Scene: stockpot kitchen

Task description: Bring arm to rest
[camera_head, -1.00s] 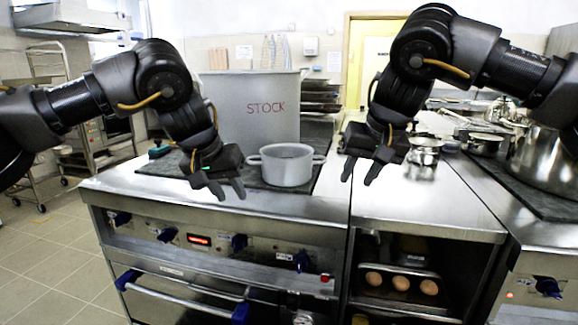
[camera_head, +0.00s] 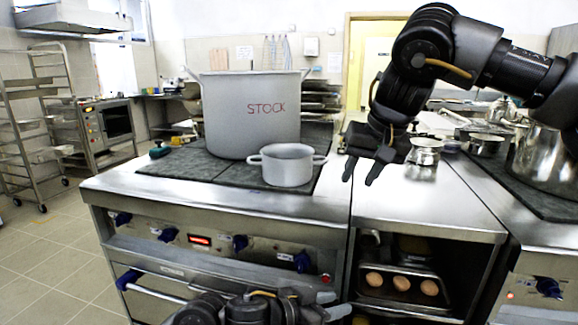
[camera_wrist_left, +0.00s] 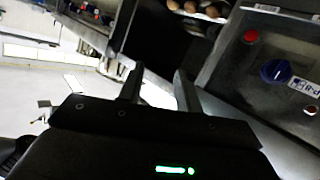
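My left arm is low at the bottom edge of the head view, in front of the stove. Its gripper (camera_head: 332,304) is partly cut off there. In the left wrist view the two fingers (camera_wrist_left: 158,78) stand apart with nothing held between them. My right gripper (camera_head: 362,172) hangs over the steel counter, fingers pointing down and apart, empty. A large grey pot marked STOCK (camera_head: 250,125) stands on the dark hob. A smaller grey pot (camera_head: 287,168) stands in front of it.
The stove front (camera_head: 200,245) with knobs and an oven handle is close to my left arm. An open shelf holds a tray of eggs (camera_head: 400,284). Shiny pots (camera_head: 425,152) stand on the right counter.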

